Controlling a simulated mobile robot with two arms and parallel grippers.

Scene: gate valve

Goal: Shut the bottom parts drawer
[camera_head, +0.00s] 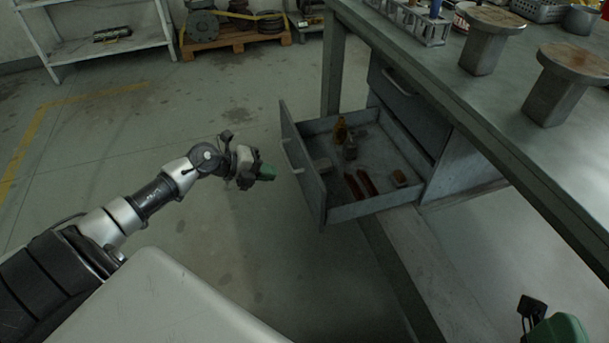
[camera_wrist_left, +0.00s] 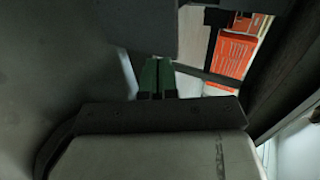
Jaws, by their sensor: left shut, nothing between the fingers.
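The bottom parts drawer (camera_head: 315,188) stands pulled out from under the workbench, its grey front facing left with a pale handle (camera_head: 291,157). Inside lie an amber bottle (camera_head: 341,129), two dark red parts (camera_head: 361,185) and a few small blocks. The closed green fingers also show in the left wrist view (camera_wrist_left: 155,78). My right gripper is not in view.
A shut drawer (camera_head: 402,97) sits above the open one. The workbench top (camera_head: 450,85) overhangs at the right, with metal pedestals on it. Bare floor (camera_head: 235,255) lies left of the drawer. A green rounded object (camera_head: 560,330) shows at bottom right. Orange-red items (camera_wrist_left: 234,55) show in the wrist view.

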